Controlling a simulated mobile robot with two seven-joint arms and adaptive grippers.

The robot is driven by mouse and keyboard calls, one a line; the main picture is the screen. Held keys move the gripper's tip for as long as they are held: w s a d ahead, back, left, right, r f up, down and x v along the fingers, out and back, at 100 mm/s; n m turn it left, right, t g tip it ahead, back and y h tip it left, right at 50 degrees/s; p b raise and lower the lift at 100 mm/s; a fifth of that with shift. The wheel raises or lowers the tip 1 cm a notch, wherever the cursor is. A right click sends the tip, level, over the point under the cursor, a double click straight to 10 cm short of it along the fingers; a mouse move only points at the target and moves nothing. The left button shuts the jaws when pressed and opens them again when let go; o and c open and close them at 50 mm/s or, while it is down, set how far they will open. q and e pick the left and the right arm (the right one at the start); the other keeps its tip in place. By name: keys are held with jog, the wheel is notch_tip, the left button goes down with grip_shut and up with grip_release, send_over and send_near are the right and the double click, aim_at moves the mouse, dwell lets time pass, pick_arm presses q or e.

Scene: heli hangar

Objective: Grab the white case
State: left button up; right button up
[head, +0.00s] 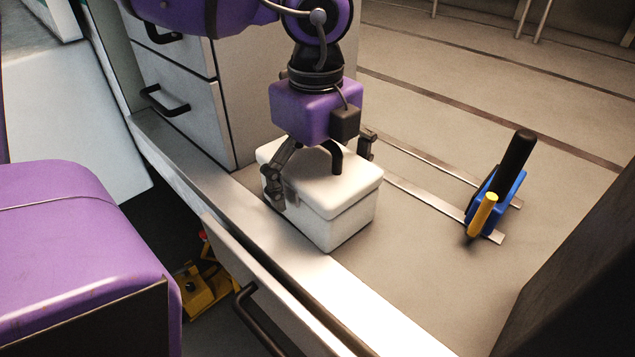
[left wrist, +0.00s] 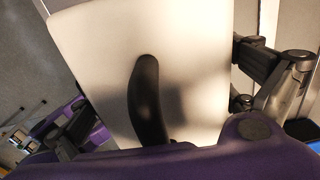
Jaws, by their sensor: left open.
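The white case (head: 345,215) is a box with a lid, standing on the worktop beside the grey drawer unit. My left gripper (head: 320,168) is directly above it, pointing down, with its fingers spread. One finger is beside the case's near left side, the other near its far right edge. In the left wrist view the pale lid (left wrist: 95,45) fills the middle, with fingers to either side. A black curved piece shows over the lid; I cannot tell whether it is a handle of the case. Contact is unclear. My right gripper is not in view.
A blue tool with a black handle and yellow grip (head: 497,195) stands to the right on metal strips. The drawer unit (head: 190,95) with black handles is behind left. An open drawer (head: 265,285) lies below the worktop's front edge. A dark block (head: 580,250) is at right.

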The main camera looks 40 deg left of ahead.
pick_arm(q)
jog(key=shift+f, duration=0.15)
jog(key=c, duration=1.6)
jog(key=shift+c, duration=0.2)
